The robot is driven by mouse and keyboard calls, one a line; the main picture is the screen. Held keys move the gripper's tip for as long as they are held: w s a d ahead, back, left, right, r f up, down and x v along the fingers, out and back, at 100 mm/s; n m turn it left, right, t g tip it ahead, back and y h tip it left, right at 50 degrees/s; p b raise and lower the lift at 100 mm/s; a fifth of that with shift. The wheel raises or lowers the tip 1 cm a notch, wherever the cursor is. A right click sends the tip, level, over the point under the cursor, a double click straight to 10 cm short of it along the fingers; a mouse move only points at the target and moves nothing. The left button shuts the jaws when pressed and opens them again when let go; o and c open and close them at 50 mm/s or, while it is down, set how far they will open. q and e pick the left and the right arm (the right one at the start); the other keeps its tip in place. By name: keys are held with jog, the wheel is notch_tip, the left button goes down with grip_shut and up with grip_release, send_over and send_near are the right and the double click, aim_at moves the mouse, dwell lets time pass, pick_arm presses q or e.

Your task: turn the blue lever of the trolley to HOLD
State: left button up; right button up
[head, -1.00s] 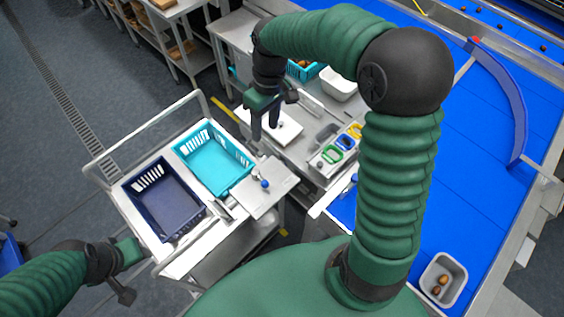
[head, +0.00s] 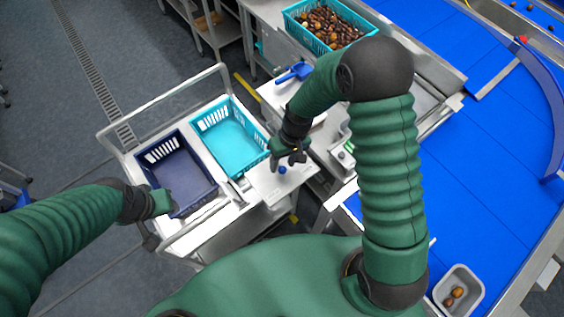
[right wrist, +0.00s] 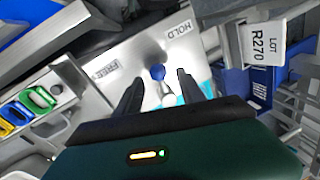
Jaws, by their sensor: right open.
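The trolley's lever has a round blue knob (head: 282,170) and stands on a pale metal plate (head: 262,184) at the trolley's right end. In the right wrist view the blue knob (right wrist: 158,72) lies between the FREE label (right wrist: 104,68) and the HOLD label (right wrist: 177,29); which mark it is set to I cannot tell. My right gripper (head: 289,162) is open and empty just above the plate. In the right wrist view its fingers (right wrist: 158,93) point down on either side of the knob, contact unclear. My left gripper (head: 162,202) is by the navy crate; its fingers are unclear.
The trolley carries a navy crate (head: 213,192) and a turquoise crate (head: 262,137), both empty. A bench with a blue scoop (head: 296,72) and a crate of dates (head: 288,17) stands behind. A blue conveyor (head: 470,170) fills the right. A LOT R270 tag (right wrist: 267,43) is near.

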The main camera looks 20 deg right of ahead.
jog(key=shift+s+f, duration=0.1)
jog(key=shift+f, duration=0.45)
jog(key=shift+s+f, duration=0.1)
jog(key=shift+f, duration=0.1)
jog(key=shift+s+d, duration=0.1)
jog(key=shift+s, duration=0.05)
jog(key=shift+a+f, duration=0.1)
jog(key=shift+a, duration=0.1)
jog(key=c, duration=0.7)
pick_arm(q)
jog(key=shift+s+d+r, duration=0.1)
jog(key=shift+s+r, duration=0.1)
jog(key=shift+r, duration=0.05)
pick_arm(e)
grip_shut()
